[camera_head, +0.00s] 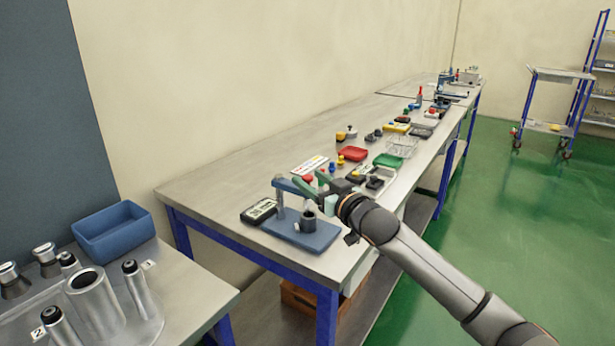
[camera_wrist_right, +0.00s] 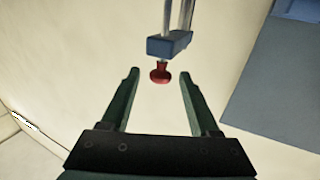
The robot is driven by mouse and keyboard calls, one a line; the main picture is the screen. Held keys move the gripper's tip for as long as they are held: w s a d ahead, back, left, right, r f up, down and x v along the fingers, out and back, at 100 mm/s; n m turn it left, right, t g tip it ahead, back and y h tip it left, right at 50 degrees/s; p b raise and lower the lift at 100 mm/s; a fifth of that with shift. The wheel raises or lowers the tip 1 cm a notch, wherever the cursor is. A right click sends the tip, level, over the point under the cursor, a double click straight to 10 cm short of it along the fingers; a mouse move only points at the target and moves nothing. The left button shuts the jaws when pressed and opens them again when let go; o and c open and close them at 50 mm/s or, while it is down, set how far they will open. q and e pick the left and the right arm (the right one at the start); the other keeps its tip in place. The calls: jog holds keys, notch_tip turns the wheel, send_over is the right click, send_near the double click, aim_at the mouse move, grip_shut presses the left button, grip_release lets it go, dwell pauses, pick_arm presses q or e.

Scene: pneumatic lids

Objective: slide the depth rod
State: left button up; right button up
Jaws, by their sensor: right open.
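A gauge stand with a blue base plate (camera_head: 302,236), an upright post and a blue crossbar (camera_head: 290,187) stands at the near end of the long bench. A dark cup-like cylinder (camera_head: 308,222) sits on the base. In the right wrist view, a blue block (camera_wrist_right: 169,44) on light metal rods (camera_wrist_right: 181,16) carries a red knob (camera_wrist_right: 160,76). My right gripper (camera_head: 309,188) is at the stand's top; its open fingers (camera_wrist_right: 159,74) flank the red knob with gaps on both sides. Whether the knob lies fully between the tips is unclear. My left gripper is out of view.
A digital display box (camera_head: 259,211) lies left of the stand. Red tray (camera_head: 352,154), wire basket (camera_head: 402,146) and several small parts crowd the bench behind. A blue bin (camera_head: 112,232) and metal cylinders occupy the near-left table.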

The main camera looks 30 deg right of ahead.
jog(key=shift+w, duration=0.9)
jog(key=shift+c, duration=0.3)
grip_shut()
dwell(0.6)
